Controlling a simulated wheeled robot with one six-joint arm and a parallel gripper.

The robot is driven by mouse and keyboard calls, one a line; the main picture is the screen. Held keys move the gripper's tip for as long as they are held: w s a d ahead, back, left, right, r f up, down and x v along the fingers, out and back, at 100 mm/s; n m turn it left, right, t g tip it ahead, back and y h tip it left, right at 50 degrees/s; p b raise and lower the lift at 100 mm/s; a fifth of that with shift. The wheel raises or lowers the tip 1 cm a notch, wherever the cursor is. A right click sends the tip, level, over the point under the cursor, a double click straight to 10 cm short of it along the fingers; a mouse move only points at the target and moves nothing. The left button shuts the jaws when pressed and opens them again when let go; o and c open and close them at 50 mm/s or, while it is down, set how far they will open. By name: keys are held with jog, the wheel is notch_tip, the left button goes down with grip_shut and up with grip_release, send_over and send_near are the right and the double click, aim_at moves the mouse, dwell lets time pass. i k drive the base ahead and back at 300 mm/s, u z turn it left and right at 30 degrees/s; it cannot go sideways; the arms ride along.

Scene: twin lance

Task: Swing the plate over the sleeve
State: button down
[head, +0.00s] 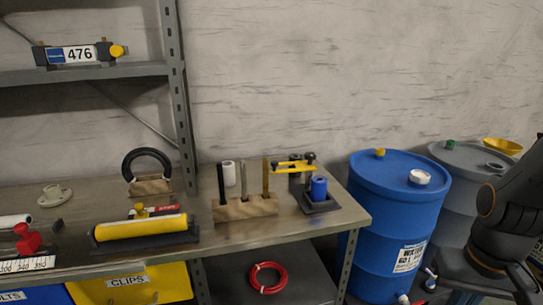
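A yellow plate (292,167) with black knobs sits on a dark post at the right end of the bench. It lies roughly level, to the left of and a little behind the blue sleeve. The blue sleeve (318,188) stands upright in a dark square base (321,206). In this view the plate's right end is close above the sleeve's left side; I cannot tell whether it overlaps the sleeve. My dark arm shows at the right edge, well away from the bench, and my gripper is out of view.
A wooden block (245,208) with upright rods and a white cylinder (229,174) stand left of the plate. A yellow roller (142,228) lies further left. A blue drum (397,225) and a grey drum (459,185) stand right of the bench. A red coil (268,278) lies below.

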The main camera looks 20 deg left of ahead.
aim_at(300, 165)
jog(key=u, duration=1.15)
jog(key=i, duration=0.2)
jog(key=u, duration=0.05)
